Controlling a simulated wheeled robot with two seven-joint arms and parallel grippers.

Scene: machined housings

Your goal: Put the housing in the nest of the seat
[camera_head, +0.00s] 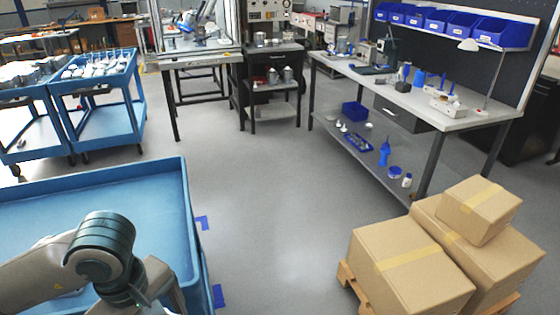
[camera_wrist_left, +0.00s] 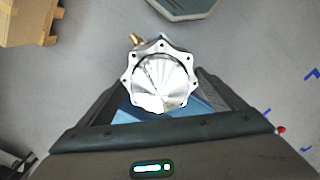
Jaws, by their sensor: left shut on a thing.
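A silver metal housing (camera_wrist_left: 160,78) with a lobed, bolt-holed flange and a ribbed, cone-like face shows in the left wrist view. A small brass fitting sticks out at its upper left. My left gripper (camera_wrist_left: 163,92) is shut on it, one dark finger on each side. The housing is held with floor in the background. In the head view my left arm crosses the lower left corner, over the blue cart; its gripper and the housing are not visible there. I cannot make out the seat or its nest in either view. My right gripper is in neither view.
A blue cart (camera_head: 178,200) stands at the near left. Cardboard boxes (camera_head: 405,265) on a pallet are at lower right. A workbench (camera_head: 465,118) stands at right, loaded blue carts (camera_head: 132,105) at far left, a table (camera_head: 195,62) at back. The middle floor is clear.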

